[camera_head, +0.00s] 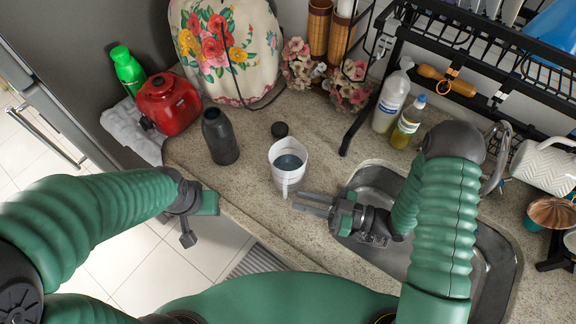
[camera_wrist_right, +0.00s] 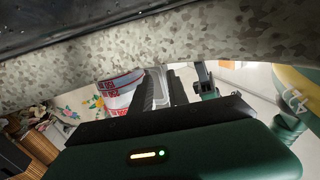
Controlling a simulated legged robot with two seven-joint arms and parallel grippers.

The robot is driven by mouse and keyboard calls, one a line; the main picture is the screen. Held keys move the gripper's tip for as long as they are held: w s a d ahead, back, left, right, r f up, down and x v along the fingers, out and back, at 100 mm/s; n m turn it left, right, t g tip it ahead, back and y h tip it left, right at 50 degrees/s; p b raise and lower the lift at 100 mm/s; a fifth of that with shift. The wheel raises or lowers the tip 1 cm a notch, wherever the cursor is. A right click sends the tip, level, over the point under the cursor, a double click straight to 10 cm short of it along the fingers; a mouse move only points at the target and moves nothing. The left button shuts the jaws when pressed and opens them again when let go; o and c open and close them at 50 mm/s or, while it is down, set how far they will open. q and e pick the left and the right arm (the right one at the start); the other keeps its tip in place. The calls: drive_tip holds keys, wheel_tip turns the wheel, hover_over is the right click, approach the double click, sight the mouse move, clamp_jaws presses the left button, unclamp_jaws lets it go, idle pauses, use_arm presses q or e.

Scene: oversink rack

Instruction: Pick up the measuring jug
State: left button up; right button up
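The white measuring jug (camera_head: 273,155) stands upright on the speckled counter, with dark contents or a dark interior and its handle toward me. It also shows in the right wrist view (camera_wrist_right: 120,86) with red markings, left of the fingers. My right gripper (camera_head: 297,200) is beside the jug's handle, at its lower right. Its fingers are parallel with a narrow gap, pointing left, and nothing shows between them. My left gripper (camera_head: 199,222) is open and empty, off the counter's front edge, over the floor.
The sink (camera_head: 375,180) lies under my right arm. A black rack (camera_head: 470,20) stands behind it.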

sight(286, 198)
drive_tip(key=x, duration=0.2)
drive_tip(key=r+p+x, duration=0.1)
drive_tip(key=x, duration=0.2)
drive_tip(key=shift+s, duration=0.1)
drive_tip(key=shift+a+f, duration=0.1)
drive_tip(key=shift+a, duration=0.15)
drive_tip(key=shift+c, duration=1.4)
clamp_jaws()
drive_tip(key=shift+d, duration=0.15)
drive_tip(key=shift+f, duration=0.1)
